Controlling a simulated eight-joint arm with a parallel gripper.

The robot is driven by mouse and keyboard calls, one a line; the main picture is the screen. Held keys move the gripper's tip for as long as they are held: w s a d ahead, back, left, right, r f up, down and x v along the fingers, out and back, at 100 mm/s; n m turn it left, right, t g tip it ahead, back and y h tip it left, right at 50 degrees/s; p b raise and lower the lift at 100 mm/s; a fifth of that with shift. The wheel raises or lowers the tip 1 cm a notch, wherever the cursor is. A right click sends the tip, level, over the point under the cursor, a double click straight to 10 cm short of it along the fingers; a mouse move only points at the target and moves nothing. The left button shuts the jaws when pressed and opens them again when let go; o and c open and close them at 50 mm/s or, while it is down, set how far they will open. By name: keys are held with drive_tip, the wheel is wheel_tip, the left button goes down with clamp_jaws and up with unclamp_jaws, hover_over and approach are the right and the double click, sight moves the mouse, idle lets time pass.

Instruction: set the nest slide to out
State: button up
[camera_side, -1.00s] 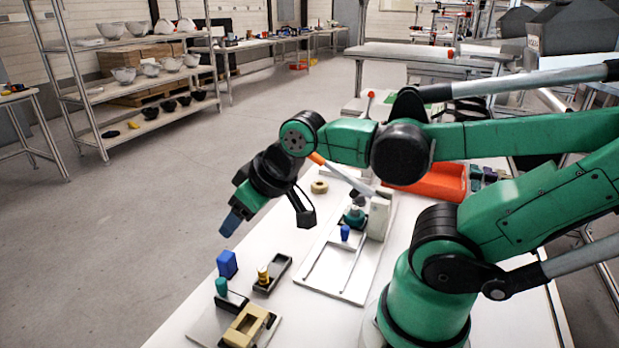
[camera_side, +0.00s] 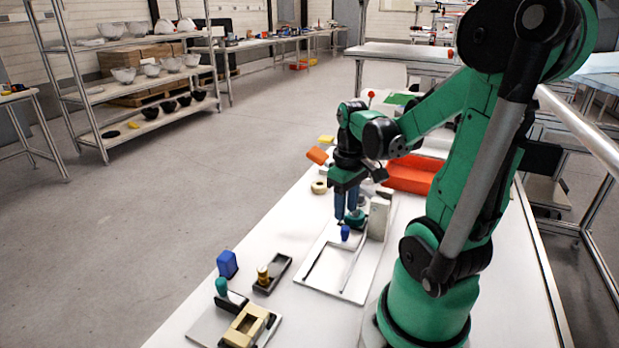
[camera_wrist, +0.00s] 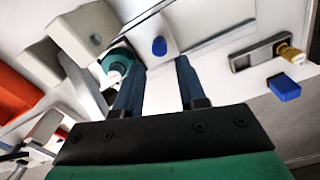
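The slide is a pale plate with long rails (camera_side: 330,285) on the white table. A blue knob (camera_side: 345,232) stands at the far end of its rails, beside a teal round part (camera_side: 355,218) and a beige upright block (camera_side: 379,216). In the wrist view the blue knob (camera_wrist: 159,46) sits on a white carriage, with the teal part (camera_wrist: 117,65) to its left. My gripper (camera_side: 345,212) points down just above and behind the knob. In the wrist view its two blue fingers (camera_wrist: 156,80) are apart with nothing between them, and the knob lies beyond the tips.
A blue block (camera_side: 227,264), a dark tray (camera_side: 284,268) with a brass-yellow knob (camera_side: 263,275), and a tan block fixture (camera_side: 247,325) with a green knob (camera_side: 221,287) stand at the near left. An orange bin (camera_side: 410,178) and a tan ring (camera_side: 319,187) lie behind.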

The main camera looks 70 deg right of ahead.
sight(344, 227)
drive_tip(key=shift+f, duration=2.75)
clamp_jaws()
